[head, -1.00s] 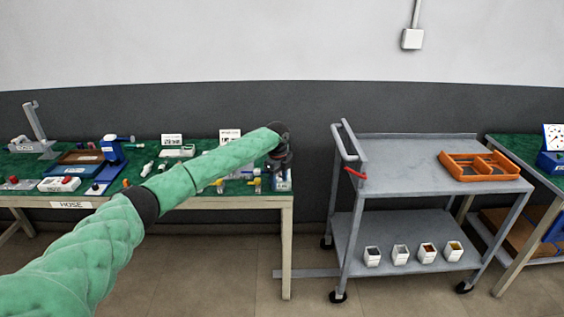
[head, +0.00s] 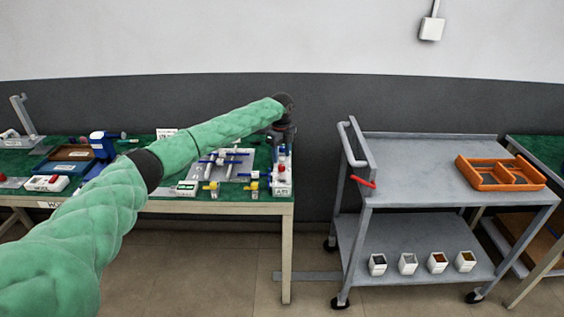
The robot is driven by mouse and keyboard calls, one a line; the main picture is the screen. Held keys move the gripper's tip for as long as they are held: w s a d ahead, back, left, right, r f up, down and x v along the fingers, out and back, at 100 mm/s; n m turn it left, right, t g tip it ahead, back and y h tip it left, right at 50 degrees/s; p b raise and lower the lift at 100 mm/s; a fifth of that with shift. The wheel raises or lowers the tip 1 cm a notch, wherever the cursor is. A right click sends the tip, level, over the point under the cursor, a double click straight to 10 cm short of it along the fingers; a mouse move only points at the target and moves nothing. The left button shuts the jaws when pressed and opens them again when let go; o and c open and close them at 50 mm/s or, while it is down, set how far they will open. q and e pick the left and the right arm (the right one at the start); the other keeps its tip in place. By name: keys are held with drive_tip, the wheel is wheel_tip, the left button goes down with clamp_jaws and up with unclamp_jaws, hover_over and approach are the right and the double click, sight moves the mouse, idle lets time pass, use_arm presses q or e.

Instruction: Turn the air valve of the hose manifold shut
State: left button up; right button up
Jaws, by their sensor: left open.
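On the right end of the green-topped bench, a pale grey plate (head: 238,172) carries pipework with several blue bars; it looks like the hose manifold. Two yellow-handled fittings (head: 211,187) stand along its front edge. Which handle is the air valve, and how far it is turned, is too small to tell. My left gripper (head: 283,146) hangs down from the green-sleeved arm, open, to the right of the plate. It is above or behind a small white and blue unit with a red part (head: 282,179). My right gripper is not in view.
A blue device (head: 104,144), a brown tray (head: 70,154) and a white box with a red button (head: 46,183) are on the bench's left. A grey cart (head: 420,170) with an orange divided tray (head: 499,174) and small white cups stands to the right, across a floor gap.

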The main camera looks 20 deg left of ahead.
sight(282, 166)
use_arm(q)
wheel_tip(282, 166, down, 4)
drive_tip(key=shift+w+r+p, duration=0.15)
drive_tip(key=shift+p, duration=0.25)
drive_tip(key=shift+f, duration=0.7)
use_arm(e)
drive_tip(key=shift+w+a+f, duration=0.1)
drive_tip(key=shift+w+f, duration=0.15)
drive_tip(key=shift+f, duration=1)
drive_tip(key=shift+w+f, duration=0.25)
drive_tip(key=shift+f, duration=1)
use_arm(q)
drive_tip(key=c, duration=1)
